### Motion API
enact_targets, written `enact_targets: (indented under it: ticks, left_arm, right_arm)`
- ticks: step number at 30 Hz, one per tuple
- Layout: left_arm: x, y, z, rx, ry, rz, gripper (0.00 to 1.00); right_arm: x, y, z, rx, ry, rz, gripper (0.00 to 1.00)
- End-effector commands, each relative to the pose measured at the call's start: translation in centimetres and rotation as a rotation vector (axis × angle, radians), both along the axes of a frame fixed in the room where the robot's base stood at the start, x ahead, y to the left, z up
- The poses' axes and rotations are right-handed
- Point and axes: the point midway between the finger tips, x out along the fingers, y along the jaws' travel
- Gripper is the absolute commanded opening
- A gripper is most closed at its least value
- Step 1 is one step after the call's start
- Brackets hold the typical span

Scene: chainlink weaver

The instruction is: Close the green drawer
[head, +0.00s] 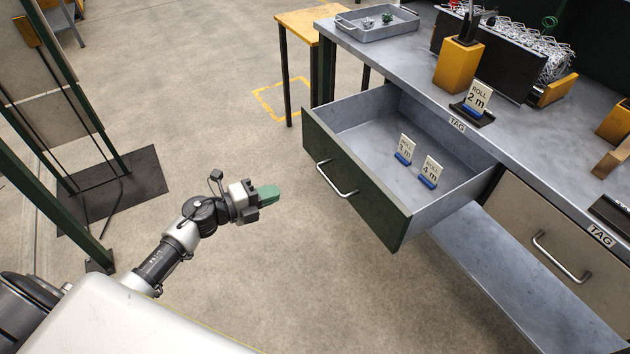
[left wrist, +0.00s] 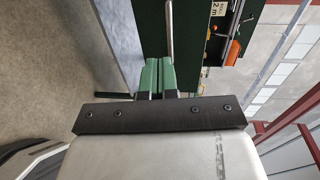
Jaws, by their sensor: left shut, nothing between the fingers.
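The green drawer (head: 350,185) is pulled well out from under the grey workbench, with a dark green front and a silver bar handle (head: 336,180). Two small tags on blue bases, a left tag (head: 404,150) and a right tag (head: 430,172), stand inside it. My left gripper (head: 270,194), with green fingers, is in front of the drawer, to the left of the handle and apart from it. Its fingers are shut and empty. The left wrist view shows the closed green fingers (left wrist: 158,76) pointing toward the handle (left wrist: 170,35). My right gripper is not in view.
The workbench (head: 420,75) carries a grey tray (head: 377,24), a yellow block (head: 458,66) and a "2 m" tag (head: 477,99). A beige drawer (head: 530,240) is shut at right. A green-framed stand (head: 115,185) is at left. Floor before the drawer is clear.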

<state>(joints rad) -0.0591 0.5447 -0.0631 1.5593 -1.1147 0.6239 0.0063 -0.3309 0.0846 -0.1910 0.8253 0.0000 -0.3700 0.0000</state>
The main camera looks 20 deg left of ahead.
Motion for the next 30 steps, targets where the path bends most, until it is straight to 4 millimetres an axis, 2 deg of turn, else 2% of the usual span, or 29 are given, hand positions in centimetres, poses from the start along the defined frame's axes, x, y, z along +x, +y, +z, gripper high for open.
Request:
enact_targets:
  ticks: [9,15,21,30]
  left_arm:
    - [5.5,-4.3,-0.9,-0.005,-0.001,0.002,0.00]
    - [7.7,-6.1,-0.4,-0.004,0.001,0.003,0.00]
    - [8.6,-6.8,-0.3,-0.003,0.001,0.002,0.00]
    - [8.6,-6.8,-0.3,-0.003,0.002,0.003,0.00]
  right_arm:
    - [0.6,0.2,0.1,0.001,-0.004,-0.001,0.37]
    - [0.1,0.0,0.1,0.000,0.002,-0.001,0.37]
    - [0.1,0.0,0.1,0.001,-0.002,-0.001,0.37]
    - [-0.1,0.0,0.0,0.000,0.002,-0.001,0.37]
